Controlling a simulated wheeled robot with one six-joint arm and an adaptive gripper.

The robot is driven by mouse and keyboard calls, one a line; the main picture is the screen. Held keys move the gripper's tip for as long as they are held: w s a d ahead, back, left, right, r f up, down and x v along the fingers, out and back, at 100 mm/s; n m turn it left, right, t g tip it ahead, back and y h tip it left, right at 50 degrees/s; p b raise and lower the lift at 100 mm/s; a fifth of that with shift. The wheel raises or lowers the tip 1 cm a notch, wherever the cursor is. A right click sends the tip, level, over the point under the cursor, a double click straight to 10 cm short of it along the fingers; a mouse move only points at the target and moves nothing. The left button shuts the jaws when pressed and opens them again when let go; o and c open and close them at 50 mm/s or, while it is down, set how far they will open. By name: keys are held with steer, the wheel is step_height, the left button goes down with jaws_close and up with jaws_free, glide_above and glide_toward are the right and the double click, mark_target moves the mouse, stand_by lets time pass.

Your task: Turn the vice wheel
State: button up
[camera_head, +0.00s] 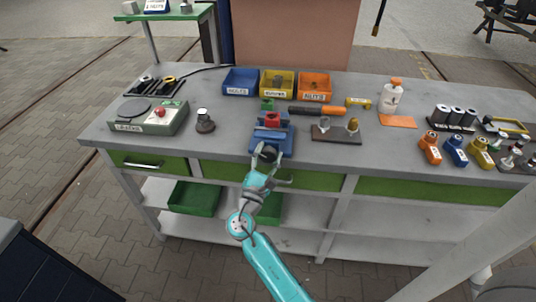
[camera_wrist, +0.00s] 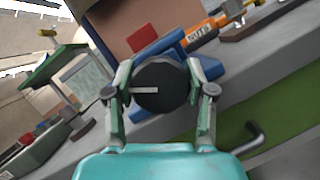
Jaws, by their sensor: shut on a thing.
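The blue vice (camera_head: 275,138) sits at the front edge of the bench, with a red block (camera_head: 271,120) at its jaws. Its dark round wheel (camera_head: 268,156) faces the front, towards my gripper (camera_head: 266,160). In the wrist view the wheel (camera_wrist: 161,86) is a black disc with a pale line across it, pointing left from near the centre. My gripper (camera_wrist: 161,95) has one finger on each side of the disc and is shut on it. The vice body (camera_wrist: 172,45) and the red block (camera_wrist: 142,38) show behind the wheel.
Blue, yellow and orange bins (camera_head: 278,83) stand behind the vice. A grey box with a red button (camera_head: 158,114) is at left. An orange-handled tool (camera_head: 318,111) lies right of the vice. A drawer handle (camera_wrist: 254,138) is below the bench edge.

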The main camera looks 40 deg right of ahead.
steer(key=m+g, duration=0.1)
steer(key=m, duration=0.2)
steer(key=m+g, duration=0.2)
steer(key=m, duration=0.2)
steer(key=shift+m, duration=0.3)
stand_by(0.3)
steer(key=o, duration=1.2)
steer(key=shift+c, duration=0.2)
steer(key=v, duration=1.2)
steer(key=shift+r, duration=0.25)
